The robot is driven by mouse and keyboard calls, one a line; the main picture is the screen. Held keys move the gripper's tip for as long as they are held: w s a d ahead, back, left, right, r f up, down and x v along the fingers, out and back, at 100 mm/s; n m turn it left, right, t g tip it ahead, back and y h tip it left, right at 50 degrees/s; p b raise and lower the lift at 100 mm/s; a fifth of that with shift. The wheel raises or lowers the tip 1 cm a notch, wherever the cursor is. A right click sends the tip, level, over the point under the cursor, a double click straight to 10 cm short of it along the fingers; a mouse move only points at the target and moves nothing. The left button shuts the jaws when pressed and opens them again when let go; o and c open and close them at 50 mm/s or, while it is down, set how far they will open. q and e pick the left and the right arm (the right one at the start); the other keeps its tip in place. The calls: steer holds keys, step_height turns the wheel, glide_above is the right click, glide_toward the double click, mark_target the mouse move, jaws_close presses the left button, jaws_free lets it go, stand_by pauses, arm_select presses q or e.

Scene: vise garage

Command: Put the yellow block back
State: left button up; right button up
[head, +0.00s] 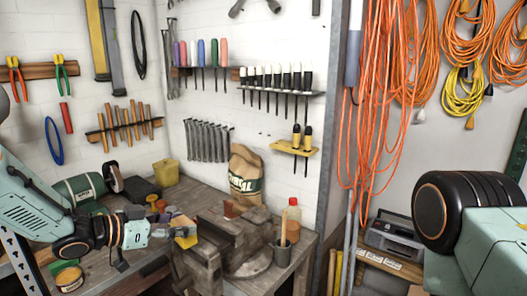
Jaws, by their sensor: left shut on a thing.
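My left gripper (172,230) reaches in from the left over the workbench. It is shut on a small yellow block (187,241), which sits at its fingertips. The fingers partly hide the block, and its contact with what is below cannot be told. A grey-brown vise (222,232) stands on the bench just to the right of the block. My right arm shows at the right edge, but its gripper is out of view.
The workbench (205,190) holds a yellow container (165,173), a green canister (82,188), a paper sack (245,175), a cup with tools (282,255) and a red-capped bottle (293,212). Orange cables (380,90) hang right of a post. A radio (391,232) sits on a low shelf.

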arm_select(q)
steer(key=s+d+f+b, duration=0.1)
steer(key=s+f+b, duration=0.8)
steer(key=f, duration=0.3)
steer(key=s+d+f+m+g+h+b, duration=0.1)
steer(key=s+f+b, duration=0.9)
steer(key=f, duration=0.2)
steer(key=shift+d+f+m+g, duration=0.15)
steer(key=shift+d+m+g, duration=0.05)
steer(key=shift+m+g, duration=0.1)
steer(key=shift+s, duration=0.2)
steer(key=shift+w+a, duration=0.1)
steer(key=shift+w, duration=0.1)
